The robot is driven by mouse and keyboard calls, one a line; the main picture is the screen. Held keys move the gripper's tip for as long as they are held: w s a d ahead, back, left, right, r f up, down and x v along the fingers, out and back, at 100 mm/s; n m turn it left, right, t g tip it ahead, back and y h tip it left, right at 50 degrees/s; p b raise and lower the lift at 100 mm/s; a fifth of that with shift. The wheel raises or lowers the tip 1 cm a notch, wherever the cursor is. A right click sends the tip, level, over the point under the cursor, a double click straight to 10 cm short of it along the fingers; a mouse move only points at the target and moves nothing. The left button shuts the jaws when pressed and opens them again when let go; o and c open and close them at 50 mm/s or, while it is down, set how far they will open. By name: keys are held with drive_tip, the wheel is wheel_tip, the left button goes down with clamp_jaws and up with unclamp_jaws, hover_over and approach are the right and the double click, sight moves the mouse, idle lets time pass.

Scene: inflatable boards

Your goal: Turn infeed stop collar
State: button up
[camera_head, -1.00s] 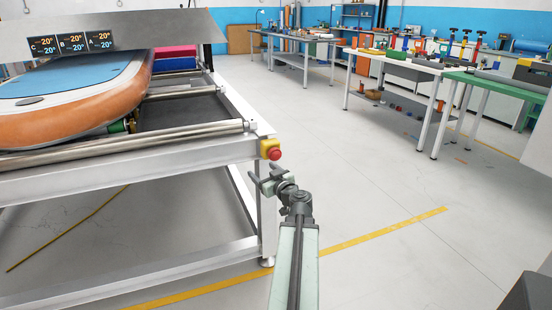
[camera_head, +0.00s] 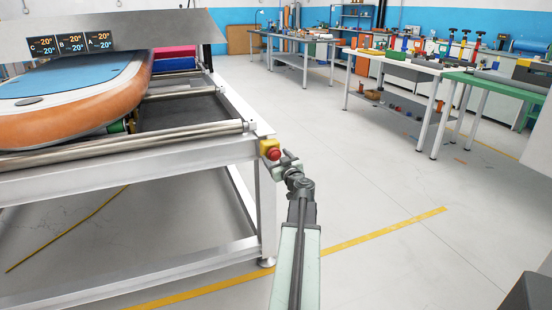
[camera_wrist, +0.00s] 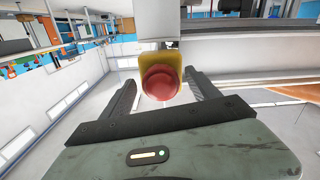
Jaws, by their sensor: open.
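The infeed stop is a red round button (camera_head: 274,154) on a yellow housing (camera_head: 266,146), fixed to the near corner of the metal conveyor frame. In the wrist view the red button (camera_wrist: 160,80) sits between my two dark fingers, with the yellow housing (camera_wrist: 156,60) behind it. My gripper (camera_head: 284,162) is open and close in front of the button. In the wrist view my gripper (camera_wrist: 160,90) has one finger on each side, with a visible gap to the button on both sides. I cannot tell a separate collar from the button.
The conveyor frame (camera_head: 130,169) with rollers carries an orange and blue inflatable board (camera_head: 75,90) at left. A white workbench (camera_head: 405,68) and a green workbench (camera_head: 500,83) stand back right. The floor around my arm is clear.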

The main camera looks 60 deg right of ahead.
drive_tip(key=c, duration=1.4)
drive_tip(key=shift+o, duration=0.2)
drive_tip(key=shift+m, duration=3)
drive_tip(key=o, duration=1.4)
drive_tip(key=shift+c, duration=0.2)
drive_tip(key=v, duration=0.8)
